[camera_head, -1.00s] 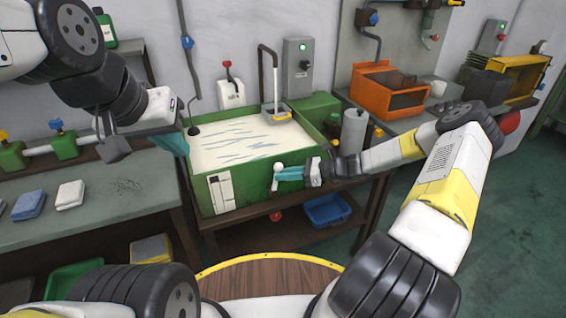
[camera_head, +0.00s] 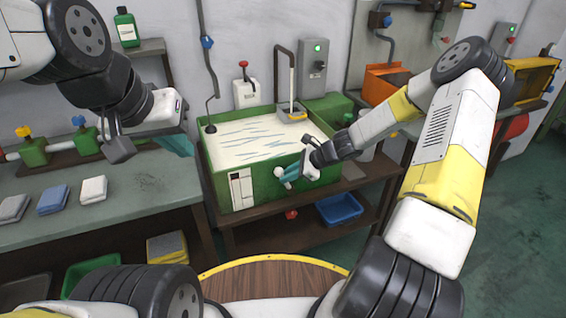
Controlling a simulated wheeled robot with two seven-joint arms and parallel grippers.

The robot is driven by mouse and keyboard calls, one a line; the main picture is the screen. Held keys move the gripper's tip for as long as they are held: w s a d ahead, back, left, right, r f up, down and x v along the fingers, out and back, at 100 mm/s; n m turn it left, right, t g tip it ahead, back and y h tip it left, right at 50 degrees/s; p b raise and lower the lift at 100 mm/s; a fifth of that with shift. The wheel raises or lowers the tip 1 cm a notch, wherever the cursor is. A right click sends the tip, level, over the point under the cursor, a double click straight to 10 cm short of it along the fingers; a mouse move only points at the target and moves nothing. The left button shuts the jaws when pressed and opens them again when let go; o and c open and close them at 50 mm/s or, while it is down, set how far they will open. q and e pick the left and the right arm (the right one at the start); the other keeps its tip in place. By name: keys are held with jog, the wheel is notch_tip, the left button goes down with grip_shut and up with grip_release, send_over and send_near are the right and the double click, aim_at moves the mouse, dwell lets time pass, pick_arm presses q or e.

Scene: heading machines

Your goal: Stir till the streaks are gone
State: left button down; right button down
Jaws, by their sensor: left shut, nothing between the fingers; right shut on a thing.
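The green tank (camera_head: 216,166) stands on a brown bench and holds pale liquid (camera_head: 250,141) with several blue-grey streaks on its surface. A white-knobbed handle (camera_head: 279,172) shows at the tank's front wall. My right gripper (camera_head: 290,173) is shut on this handle; its fingers partly hide it, so the exact grip is unclear. A bent-handled tool with a yellow-edged foot (camera_head: 291,110) stands at the tank's back edge.
A control box with a green light (camera_head: 313,62) and a red-handled lever box (camera_head: 246,92) are on the wall behind. Folded cloths (camera_head: 53,199) lie on the left bench (camera_head: 140,190). A blue bin (camera_head: 340,208) sits on the shelf below the tank.

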dwell(0.4)
jog(key=c, duration=1.6)
grip_release()
jog(key=shift+c, duration=0.2)
jog(key=v, duration=0.7)
jog(key=shift+d+r, duration=0.25)
jog(key=shift+s, duration=0.1)
